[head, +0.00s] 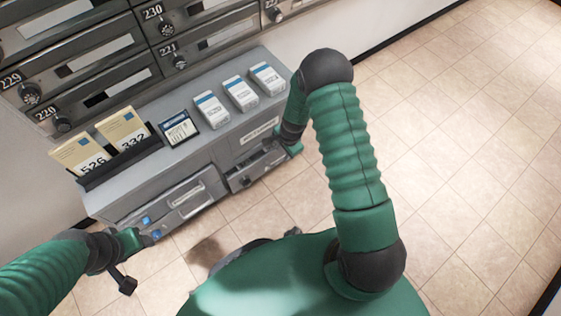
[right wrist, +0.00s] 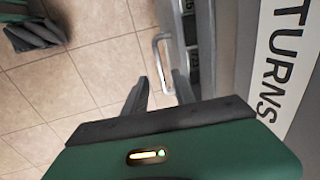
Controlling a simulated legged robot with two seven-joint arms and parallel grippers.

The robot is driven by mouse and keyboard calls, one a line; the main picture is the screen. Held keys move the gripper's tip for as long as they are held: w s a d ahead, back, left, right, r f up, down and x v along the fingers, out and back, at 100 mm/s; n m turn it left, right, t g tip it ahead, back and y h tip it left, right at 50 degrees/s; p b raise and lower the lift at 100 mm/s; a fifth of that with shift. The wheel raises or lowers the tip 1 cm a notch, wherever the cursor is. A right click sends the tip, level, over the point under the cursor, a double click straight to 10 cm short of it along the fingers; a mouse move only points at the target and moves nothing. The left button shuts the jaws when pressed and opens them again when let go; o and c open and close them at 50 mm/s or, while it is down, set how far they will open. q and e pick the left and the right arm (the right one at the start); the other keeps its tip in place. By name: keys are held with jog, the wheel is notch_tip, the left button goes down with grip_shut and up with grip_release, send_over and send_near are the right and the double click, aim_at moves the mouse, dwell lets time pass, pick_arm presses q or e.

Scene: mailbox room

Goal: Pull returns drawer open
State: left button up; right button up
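The returns drawer (head: 252,176) is in the right half of the grey cabinet front, under a white label strip. In the right wrist view the label (right wrist: 280,65) reads "TURNS", and a pale bar handle (right wrist: 158,62) stands out from the drawer front. My right gripper (right wrist: 162,92) is open, with its fingers apart on either side of the handle's near end; I cannot tell if they touch it. In the head view the right gripper (head: 284,150) is partly hidden at the drawer. My left gripper (head: 142,250) is left of the lower-left drawer; its finger state is unclear.
The cabinet top (head: 190,150) holds several white boxes (head: 240,93), a small sign (head: 179,128) and numbered envelopes (head: 122,130). A second drawer (head: 175,203) is at left. Numbered mailboxes (head: 90,70) stand behind. The tiled floor (head: 470,130) at right is clear.

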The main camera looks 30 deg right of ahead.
jog(key=f+b, duration=0.1)
jog(key=f, duration=0.1)
jog(key=f+b, duration=0.1)
jog(key=f, duration=0.1)
jog(key=w+f+b, duration=0.1)
jog(key=f, duration=0.1)
jog(key=shift+w+f, duration=0.1)
jog(key=shift+f, duration=0.25)
pick_arm(q)
jog(key=x, duration=0.2)
jog(key=s+x, duration=0.1)
jog(key=x, duration=0.1)
pick_arm(e)
jog(key=shift+r, duration=0.1)
jog(key=shift+c, duration=0.4)
grip_shut()
